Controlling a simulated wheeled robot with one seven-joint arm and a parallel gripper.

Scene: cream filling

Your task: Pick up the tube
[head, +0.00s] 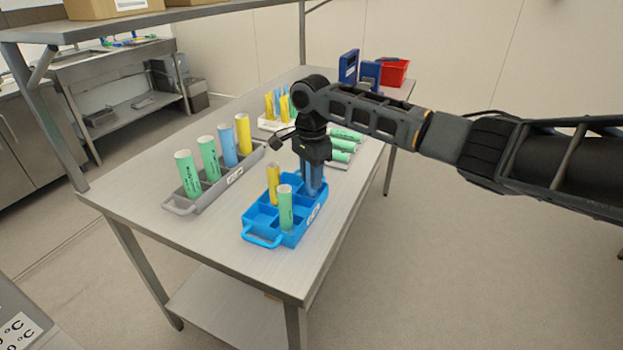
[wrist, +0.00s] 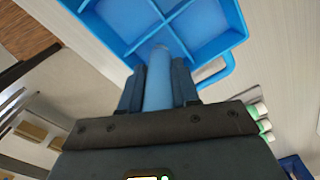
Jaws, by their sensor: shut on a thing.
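My gripper (head: 312,164) points down over the back part of the blue rack (head: 262,241). It is shut on a blue tube (head: 316,185). In the wrist view, the blue tube (wrist: 158,80) lies between the two fingers of my gripper (wrist: 158,72), its end toward the blue rack (wrist: 110,42). I cannot tell whether its lower end is inside a compartment or above it. A yellow tube (head: 273,183) and a green tube (head: 286,210) stand upright in the blue rack. Some of its compartments look empty.
A grey rack (head: 180,208) to the left holds several upright green, blue and yellow tubes. Behind my gripper are a white rack (head: 268,124) with tubes and several green tubes (head: 342,145) lying down. A red bin (head: 394,73) stands at the table's far end.

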